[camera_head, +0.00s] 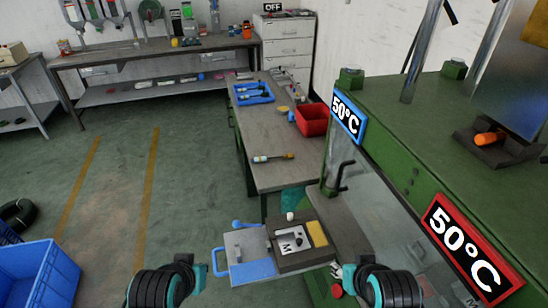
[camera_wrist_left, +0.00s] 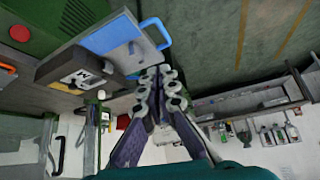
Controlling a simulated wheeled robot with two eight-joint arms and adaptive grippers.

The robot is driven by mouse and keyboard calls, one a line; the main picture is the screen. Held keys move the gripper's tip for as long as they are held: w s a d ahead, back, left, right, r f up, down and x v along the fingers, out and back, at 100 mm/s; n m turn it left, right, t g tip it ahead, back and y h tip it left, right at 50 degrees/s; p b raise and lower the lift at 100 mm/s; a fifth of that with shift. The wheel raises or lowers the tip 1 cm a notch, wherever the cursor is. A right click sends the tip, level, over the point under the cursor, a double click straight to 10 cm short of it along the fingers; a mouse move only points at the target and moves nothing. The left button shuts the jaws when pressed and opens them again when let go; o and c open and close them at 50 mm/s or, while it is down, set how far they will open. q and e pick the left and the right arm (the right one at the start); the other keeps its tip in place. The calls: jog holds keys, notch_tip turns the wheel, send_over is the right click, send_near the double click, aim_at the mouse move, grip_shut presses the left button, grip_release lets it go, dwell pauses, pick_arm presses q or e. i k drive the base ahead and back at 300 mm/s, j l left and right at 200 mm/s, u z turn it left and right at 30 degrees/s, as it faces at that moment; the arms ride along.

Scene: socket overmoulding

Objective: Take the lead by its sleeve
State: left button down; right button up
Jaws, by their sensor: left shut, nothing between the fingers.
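I cannot single out the lead or its sleeve for certain. In the head view, a blue tray (camera_head: 240,100) on the long bench holds several dark, slender items too small to tell apart. A slim piece with a yellow end (camera_head: 272,157) lies loose on the same bench, nearer to me. My left gripper (camera_wrist_left: 158,78) shows in the left wrist view with its fingers together and nothing between them. In that view a plate with blue handles (camera_wrist_left: 108,36) lies beyond the fingertips. In the head view my right gripper (camera_head: 352,272) is at the bottom, its fingers too hidden to judge.
The plate (camera_head: 243,246) sits beside a dark block marked M (camera_head: 290,260), in front of me. A green press (camera_head: 450,140) with 50°C signs stands at right. A red bin (camera_head: 312,120) is on the long bench (camera_head: 275,178). A blue crate (camera_head: 38,270) stands lower left.

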aim_at(289, 156)
jog(key=k, duration=0.5)
jog(key=k+z, duration=0.15)
jog(key=z, duration=1.55)
jog(key=j+z, duration=0.15)
jog(key=j, duration=0.5)
jog(key=j+z, duration=0.2)
jog(key=j, duration=0.45)
jog(key=k+j+z, duration=0.15)
jog(key=j, duration=0.5)
jog(key=j+z, duration=0.15)
jog(key=j, duration=0.5)
jog(key=k+j, duration=0.1)
jog(key=j, duration=0.4)
jog(key=k+j, duration=0.1)
jog(key=j, duration=0.4)
jog(key=k+j, duration=0.1)
jog(key=j, duration=0.4)
